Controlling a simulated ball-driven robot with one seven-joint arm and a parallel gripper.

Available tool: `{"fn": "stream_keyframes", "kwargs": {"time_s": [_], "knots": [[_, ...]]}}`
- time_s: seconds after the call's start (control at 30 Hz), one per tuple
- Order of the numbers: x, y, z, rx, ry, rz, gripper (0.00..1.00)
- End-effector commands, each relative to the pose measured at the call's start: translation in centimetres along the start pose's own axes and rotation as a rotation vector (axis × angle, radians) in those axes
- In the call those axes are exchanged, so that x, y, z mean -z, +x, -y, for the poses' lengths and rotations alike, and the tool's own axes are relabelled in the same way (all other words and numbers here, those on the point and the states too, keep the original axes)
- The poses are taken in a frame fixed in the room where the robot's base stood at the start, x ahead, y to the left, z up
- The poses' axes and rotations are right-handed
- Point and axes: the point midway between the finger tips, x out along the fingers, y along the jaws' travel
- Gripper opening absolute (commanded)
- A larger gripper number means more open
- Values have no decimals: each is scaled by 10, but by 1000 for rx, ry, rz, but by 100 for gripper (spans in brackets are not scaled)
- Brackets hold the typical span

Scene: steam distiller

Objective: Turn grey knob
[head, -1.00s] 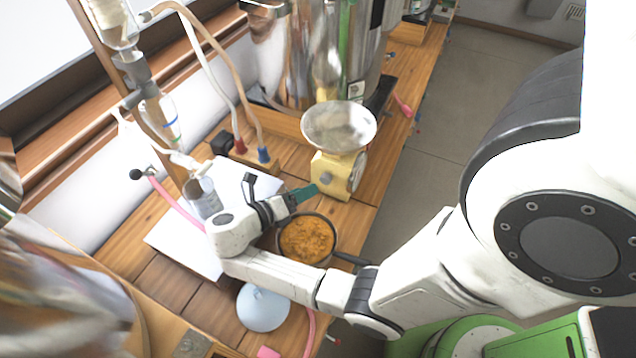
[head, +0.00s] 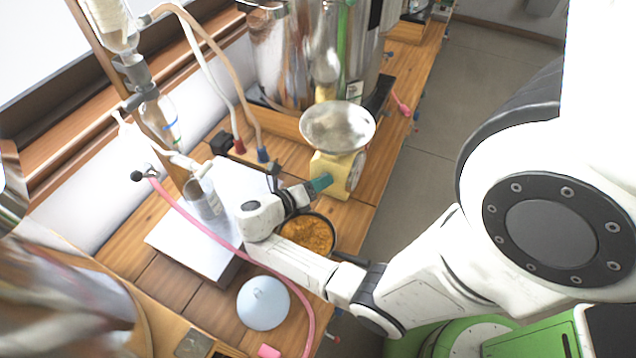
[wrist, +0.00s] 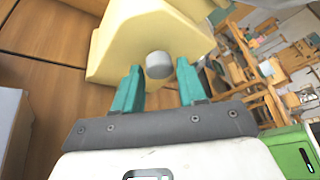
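The grey knob (wrist: 159,65) is a short round cylinder on the face of the yellow scale (wrist: 125,50). In the wrist view my gripper (wrist: 160,80) is open, with one teal finger on each side of the knob. The fingertips are close to the knob, with gaps showing on both sides. In the head view the yellow scale (head: 335,172) stands on the wooden bench with a metal bowl (head: 338,127) on top. My gripper (head: 322,183) is at the scale's near face there, and the knob is hidden.
A pan of orange food (head: 308,233) sits below my forearm. A white board (head: 200,245) with a beaker (head: 203,198) is at left. A pink hose (head: 240,255) and a pale blue round object (head: 263,303) lie nearer. A large steel vessel (head: 290,60) stands behind.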

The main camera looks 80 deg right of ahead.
Motion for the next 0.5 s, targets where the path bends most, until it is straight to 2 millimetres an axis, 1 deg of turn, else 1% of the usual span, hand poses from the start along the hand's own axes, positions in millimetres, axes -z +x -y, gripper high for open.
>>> {"fn": "stream_keyframes", "kwargs": {"time_s": [0.03, 0.07, 0.37, 0.4, 0.5], "knots": [[0, 0, 0, 0, 0, 0, 36], [0, 0, 0, 0, 0, 0, 33], [0, 0, 0, 0, 0, 0, 4], [0, 0, 0, 0, 0, 0, 3], [0, 0, 0, -2, 3, 0, 3]]}}
